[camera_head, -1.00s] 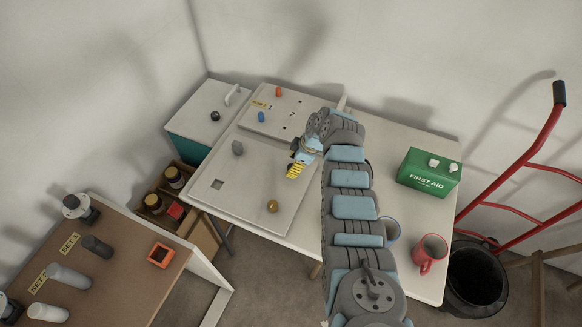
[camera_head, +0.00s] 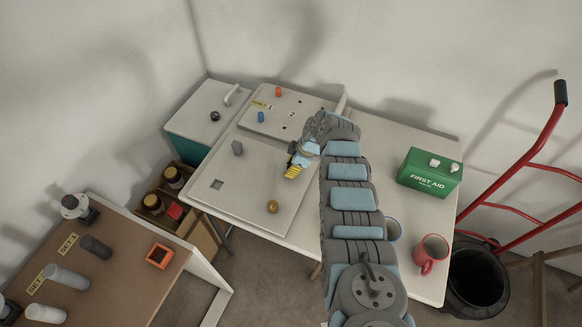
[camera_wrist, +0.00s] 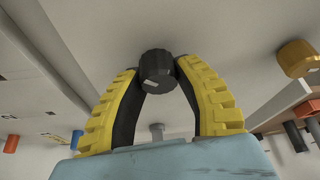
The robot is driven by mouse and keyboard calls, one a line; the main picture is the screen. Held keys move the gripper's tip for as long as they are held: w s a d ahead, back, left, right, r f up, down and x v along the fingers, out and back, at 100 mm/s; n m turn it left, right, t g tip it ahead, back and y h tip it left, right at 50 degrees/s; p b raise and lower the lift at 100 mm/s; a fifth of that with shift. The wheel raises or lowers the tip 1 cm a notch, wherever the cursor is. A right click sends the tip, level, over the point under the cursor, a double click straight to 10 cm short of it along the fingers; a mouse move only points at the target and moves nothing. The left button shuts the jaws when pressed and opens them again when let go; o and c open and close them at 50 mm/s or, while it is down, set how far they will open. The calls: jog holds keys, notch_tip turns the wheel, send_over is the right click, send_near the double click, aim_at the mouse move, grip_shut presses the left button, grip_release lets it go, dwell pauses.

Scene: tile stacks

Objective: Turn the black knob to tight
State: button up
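A black knob (camera_wrist: 157,72) with a small light mark stands out from the pale panel (camera_head: 248,190). It sits between my two yellow fingertips in the wrist view. The dark inner pads of my gripper (camera_head: 291,172) appear to touch it on both sides, with the fingers leaning in around it. In the head view my gripper hides this knob. Any tight or loose lettering beside it is too small or hidden to read.
A gold knob (camera_head: 272,206), a grey knob (camera_head: 237,148), a blue peg (camera_head: 261,117) and an orange peg (camera_head: 278,91) stand around the panels. Another black knob (camera_head: 215,116) is on the teal box. A first aid box (camera_head: 430,172) and red mug (camera_head: 431,252) stand right.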

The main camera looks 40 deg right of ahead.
grip_shut()
jog(key=shift+f, duration=0.15)
